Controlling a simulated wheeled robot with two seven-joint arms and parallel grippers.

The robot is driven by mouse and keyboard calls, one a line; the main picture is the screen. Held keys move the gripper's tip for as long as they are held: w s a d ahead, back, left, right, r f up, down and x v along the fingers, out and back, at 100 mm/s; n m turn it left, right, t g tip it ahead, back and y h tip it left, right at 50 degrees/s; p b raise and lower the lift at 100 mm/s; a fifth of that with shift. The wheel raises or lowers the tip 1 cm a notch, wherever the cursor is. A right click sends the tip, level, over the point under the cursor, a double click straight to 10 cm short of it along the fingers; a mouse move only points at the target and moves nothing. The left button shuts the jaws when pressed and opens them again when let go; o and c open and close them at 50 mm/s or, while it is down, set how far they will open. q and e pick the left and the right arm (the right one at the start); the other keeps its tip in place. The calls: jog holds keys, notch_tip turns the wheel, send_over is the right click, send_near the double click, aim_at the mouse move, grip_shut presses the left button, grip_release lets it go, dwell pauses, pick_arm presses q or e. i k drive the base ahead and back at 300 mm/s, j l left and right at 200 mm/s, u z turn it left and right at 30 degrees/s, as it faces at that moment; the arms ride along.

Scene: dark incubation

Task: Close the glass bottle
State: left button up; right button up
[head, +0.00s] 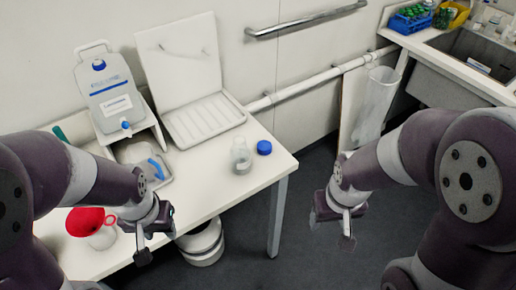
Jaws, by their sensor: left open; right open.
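The glass bottle (241,160) is clear and stands upright on the white table, near its right end, with no cap on its top. A blue cap (264,147) lies on the table just right of the bottle, apart from it. My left gripper (157,238) is open and empty over the table's front edge, left of and nearer than the bottle. My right gripper (338,224) is open and empty over the floor, right of the table and away from the bottle and cap.
On the table (215,196) are a red funnel (85,221), a white container with a blue tap (107,92), a grey tray with a blue handle (150,165) and a white open-lidded unit (203,118). A white bin (203,243) stands below. A sink (476,56) is at the far right.

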aim_at(240, 153)
jog(key=i+l+u, duration=0.2)
jog(key=l+u, duration=0.25)
jog(key=i+l+u, duration=0.2)
jog(key=u, duration=0.25)
jog(key=l+u, duration=0.85)
jog(key=l, duration=0.15)
jog(key=l+u, duration=0.45)
jog(key=k+l+u, duration=0.15)
jog(key=l+u, duration=0.3)
